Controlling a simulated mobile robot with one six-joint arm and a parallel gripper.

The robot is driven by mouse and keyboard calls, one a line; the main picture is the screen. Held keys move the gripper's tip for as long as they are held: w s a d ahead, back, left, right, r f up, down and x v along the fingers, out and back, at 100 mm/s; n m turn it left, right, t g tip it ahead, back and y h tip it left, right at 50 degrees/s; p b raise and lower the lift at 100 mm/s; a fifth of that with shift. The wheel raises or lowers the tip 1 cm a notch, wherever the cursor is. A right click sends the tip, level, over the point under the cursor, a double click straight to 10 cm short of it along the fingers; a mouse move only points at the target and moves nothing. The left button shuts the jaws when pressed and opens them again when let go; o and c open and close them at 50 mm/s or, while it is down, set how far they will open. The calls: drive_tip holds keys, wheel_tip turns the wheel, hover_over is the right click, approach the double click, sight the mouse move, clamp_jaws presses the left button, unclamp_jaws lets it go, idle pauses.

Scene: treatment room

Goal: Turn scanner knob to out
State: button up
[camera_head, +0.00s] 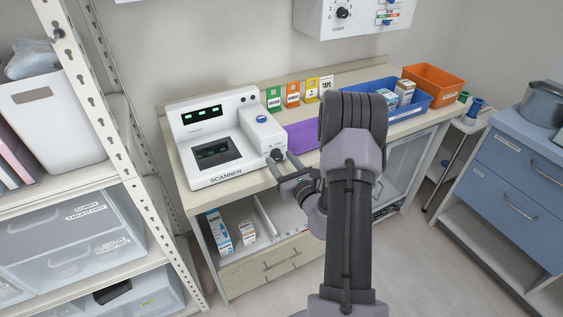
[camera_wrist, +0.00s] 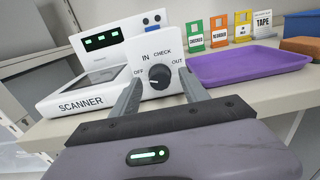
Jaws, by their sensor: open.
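The white scanner (camera_head: 212,140) stands on the counter, with its name on the front edge; it also fills the left of the wrist view (camera_wrist: 82,100). Its black round knob (camera_wrist: 159,77) is on the front panel, among the labels OFF, IN, CHECK and OUT. The knob's white mark seems to point left, toward the OFF side; I cannot tell exactly. In the head view the knob (camera_head: 276,155) is at the scanner's front right corner. My gripper (camera_wrist: 160,80) is open, with one finger on each side of the knob. I cannot tell whether they touch it.
A purple tray (camera_wrist: 248,64) lies right of the scanner. Coloured label cards (camera_head: 292,95) stand behind it. A blue bin (camera_head: 420,99) with boxes and an orange bin (camera_head: 434,84) are farther right. A metal shelf post (camera_head: 118,150) stands left.

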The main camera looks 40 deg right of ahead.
drive_tip(key=shift+c, duration=0.4)
clamp_jaws()
